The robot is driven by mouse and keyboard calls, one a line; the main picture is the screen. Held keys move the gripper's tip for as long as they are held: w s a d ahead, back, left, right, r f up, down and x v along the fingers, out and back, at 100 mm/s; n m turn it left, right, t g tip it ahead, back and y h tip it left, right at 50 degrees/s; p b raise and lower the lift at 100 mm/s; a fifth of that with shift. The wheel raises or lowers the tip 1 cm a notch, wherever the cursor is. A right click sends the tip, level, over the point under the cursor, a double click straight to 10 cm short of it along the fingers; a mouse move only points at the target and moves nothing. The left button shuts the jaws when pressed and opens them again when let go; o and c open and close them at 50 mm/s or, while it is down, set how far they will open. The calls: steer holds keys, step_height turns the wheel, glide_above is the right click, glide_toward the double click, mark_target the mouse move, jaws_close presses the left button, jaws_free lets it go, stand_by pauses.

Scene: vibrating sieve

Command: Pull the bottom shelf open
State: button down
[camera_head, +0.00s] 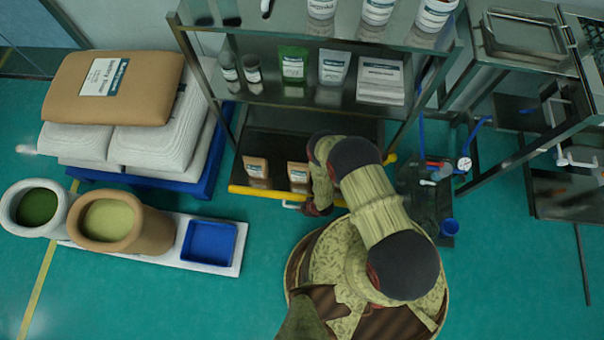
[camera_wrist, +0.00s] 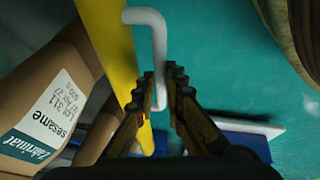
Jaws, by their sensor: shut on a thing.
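The bottom shelf (camera_head: 272,145) of the metal rack is dark, with a yellow front bar (camera_head: 262,193) and a white handle (camera_head: 291,206) on that bar. In the wrist view the yellow bar (camera_wrist: 112,48) runs down the left of the handle (camera_wrist: 160,50). My gripper (camera_wrist: 162,88) is shut on the white handle, which passes between its fingertips. In the head view my gripper (camera_head: 317,208) is at the front bar, partly hidden by my arm. My arm also covers the right part of the shelf front. How far out the shelf stands is hard to tell.
Brown sesame pouches (camera_head: 256,167) stand on the shelf behind the bar. Stacked sacks on a blue pallet (camera_head: 215,165) are on the left. Tubs and a blue tray (camera_head: 209,242) stand front left.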

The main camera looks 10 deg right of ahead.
steer(key=shift+s+a, duration=0.1)
steer(key=shift+s, duration=0.35)
steer(key=c, duration=1.8)
jaws_free()
steer(key=shift+c, duration=0.2)
steer(key=v, duration=1.2)
